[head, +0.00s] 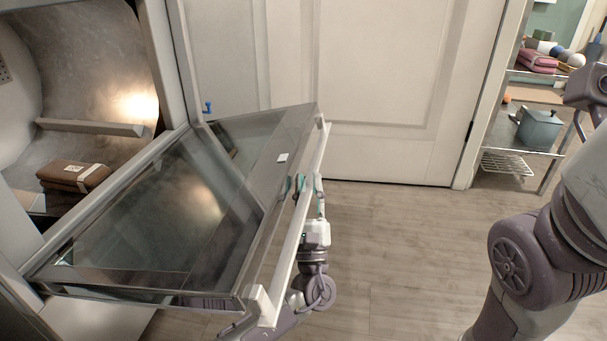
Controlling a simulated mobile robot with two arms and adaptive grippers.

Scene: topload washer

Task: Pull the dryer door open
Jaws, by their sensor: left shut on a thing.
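The dryer door (170,215) is a framed glass panel. It stands well open, tilted down and out from the dryer (15,265) at the left. A long pale handle bar (287,240) runs along its outer edge. My left gripper (308,187) is shut on this handle near its middle, with teal-padded fingers on either side of the bar. The left arm reaches up from below, partly hidden by the door. My right arm shows at the right, but its gripper is not in view.
A folded brown towel (73,176) lies inside the dryer opening. A white panelled door (385,60) stands behind. The wooden floor (400,240) between my arms is clear.

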